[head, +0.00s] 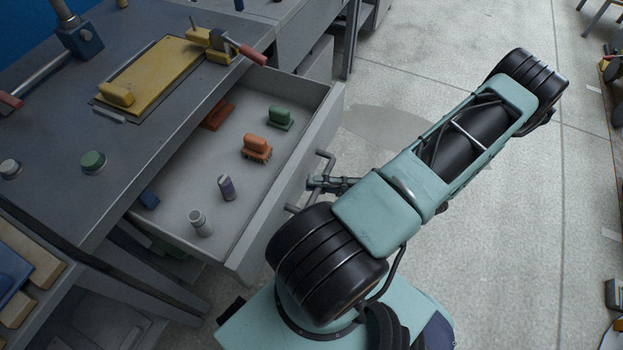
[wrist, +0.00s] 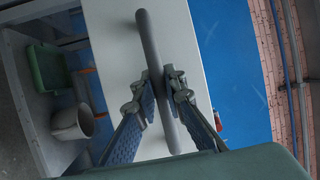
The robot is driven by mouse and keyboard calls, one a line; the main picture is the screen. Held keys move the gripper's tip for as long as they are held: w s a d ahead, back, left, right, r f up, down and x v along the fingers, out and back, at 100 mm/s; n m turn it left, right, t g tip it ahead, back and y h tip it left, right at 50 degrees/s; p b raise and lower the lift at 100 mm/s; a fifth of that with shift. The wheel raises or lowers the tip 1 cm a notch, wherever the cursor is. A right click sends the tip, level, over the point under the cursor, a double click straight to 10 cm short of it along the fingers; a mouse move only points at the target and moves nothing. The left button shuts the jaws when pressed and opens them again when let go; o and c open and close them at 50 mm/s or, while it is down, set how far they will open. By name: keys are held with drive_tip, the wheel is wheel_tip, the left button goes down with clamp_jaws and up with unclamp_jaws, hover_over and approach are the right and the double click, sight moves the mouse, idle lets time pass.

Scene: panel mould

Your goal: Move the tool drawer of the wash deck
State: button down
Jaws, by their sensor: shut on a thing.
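The grey tool drawer (head: 243,247) of the wash deck (head: 60,180) stands pulled out in the head view, with its inside open to view. Its bar handle (head: 325,160) is on the front face, toward my arm. My gripper (head: 316,183) is at the middle of this handle. In the wrist view, the fingers of my gripper (wrist: 160,88) lie on both sides of the handle bar (wrist: 148,40), shut on it. The pale drawer front (wrist: 195,50) is behind the bar. The fingertips are small and partly hidden in the head view.
In the drawer lie an orange brush (head: 257,147), a green brush (head: 280,117), a purple bottle (head: 227,187) and a grey bottle (head: 200,222). A yellow panel (head: 160,75) lies on the deck top.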

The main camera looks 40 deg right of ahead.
idle(0.3)
drive_tip(key=c, duration=2)
unclamp_jaws()
drive_tip(key=shift+o, duration=0.2)
drive_tip(key=shift+s+d, duration=0.1)
drive_tip(key=v, duration=1.2)
